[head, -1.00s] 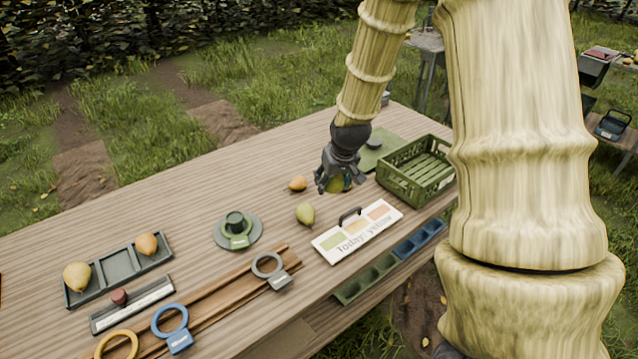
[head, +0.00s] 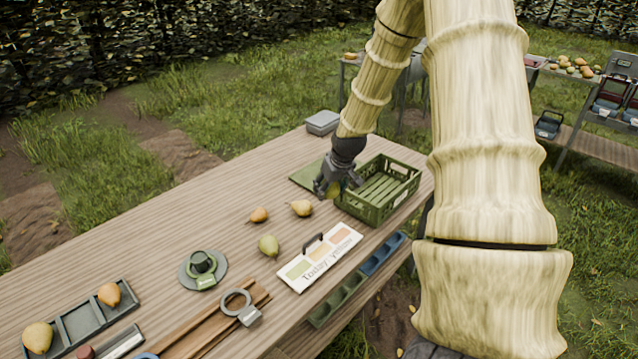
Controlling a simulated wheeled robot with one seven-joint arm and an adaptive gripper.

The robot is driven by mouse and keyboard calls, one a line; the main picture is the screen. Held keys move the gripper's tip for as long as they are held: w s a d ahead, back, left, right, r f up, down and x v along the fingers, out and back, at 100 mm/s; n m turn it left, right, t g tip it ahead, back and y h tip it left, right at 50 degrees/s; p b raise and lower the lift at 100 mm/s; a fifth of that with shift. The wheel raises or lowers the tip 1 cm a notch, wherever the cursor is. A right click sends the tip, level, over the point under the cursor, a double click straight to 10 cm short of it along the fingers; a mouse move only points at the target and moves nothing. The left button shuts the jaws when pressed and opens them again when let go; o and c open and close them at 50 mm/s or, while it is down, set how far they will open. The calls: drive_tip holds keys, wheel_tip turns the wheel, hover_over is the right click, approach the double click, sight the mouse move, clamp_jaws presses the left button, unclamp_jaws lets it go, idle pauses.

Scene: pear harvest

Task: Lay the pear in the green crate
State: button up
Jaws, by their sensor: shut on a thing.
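My gripper (head: 330,192) is shut on a pear (head: 335,188), mostly hidden by the dark fingers, with a yellow-green part showing. It is at the left side of the green crate (head: 368,212), a slatted open box near the table's far right corner. I cannot tell whether the held pear is over the crate's rim or just outside it. The part of the crate floor that I see is empty.
Loose on the table are a yellow pear (head: 301,208), an orange-yellow pear (head: 259,214) and a green pear (head: 269,245). A sign board (head: 320,258) lies in front of the crate. A green mat (head: 307,175) lies behind my gripper.

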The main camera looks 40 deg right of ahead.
drive_tip(key=d+f+p, duration=0.2)
drive_tip(key=d, duration=2.6)
drive_tip(key=shift+s+f, duration=0.2)
drive_tip(key=shift+s, duration=0.25)
drive_tip(key=shift+s, duration=0.1)
drive_tip(key=shift+a, duration=0.1)
drive_tip(key=shift+w+a+r, duration=0.2)
drive_tip(key=shift+a+r, duration=0.05)
drive_tip(key=shift+a, duration=0.3)
drive_tip(key=shift+a+r, duration=0.15)
drive_tip(key=shift+a+f, duration=0.2)
